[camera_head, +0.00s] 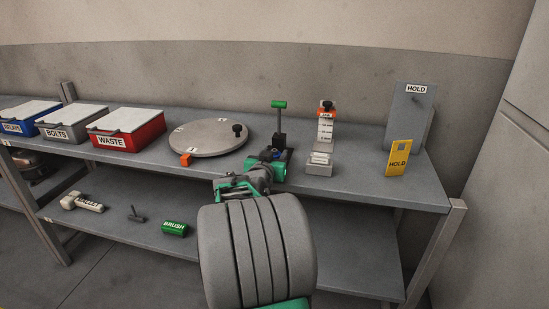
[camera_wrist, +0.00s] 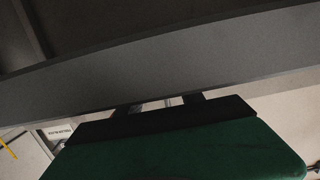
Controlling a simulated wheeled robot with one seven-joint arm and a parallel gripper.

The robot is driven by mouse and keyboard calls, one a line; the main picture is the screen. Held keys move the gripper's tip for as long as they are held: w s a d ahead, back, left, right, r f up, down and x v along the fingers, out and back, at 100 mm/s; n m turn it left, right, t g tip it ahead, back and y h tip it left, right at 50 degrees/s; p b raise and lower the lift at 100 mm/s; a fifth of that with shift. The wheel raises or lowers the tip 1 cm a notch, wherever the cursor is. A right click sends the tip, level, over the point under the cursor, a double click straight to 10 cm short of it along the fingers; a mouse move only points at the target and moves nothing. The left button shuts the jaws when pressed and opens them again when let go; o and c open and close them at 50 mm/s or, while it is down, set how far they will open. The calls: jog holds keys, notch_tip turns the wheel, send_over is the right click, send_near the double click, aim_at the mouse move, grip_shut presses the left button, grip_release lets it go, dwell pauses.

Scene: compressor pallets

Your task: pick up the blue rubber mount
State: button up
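A small blue spot, likely the blue rubber mount (camera_head: 276,154), shows at the foot of a dark fixture with a green handle (camera_head: 279,105) on the bench top. It is partly hidden and its shape is unclear. My arm reaches up in front of the bench, near this fixture. In the wrist view my gripper (camera_wrist: 163,103) shows as a dark bar with two short dark stubs, apart from each other, against the grey edge band. Their tips are not clear, and no blue mount shows there.
The bench's front right is clear.

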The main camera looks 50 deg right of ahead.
grip_shut()
jog(key=shift+r, duration=0.15)
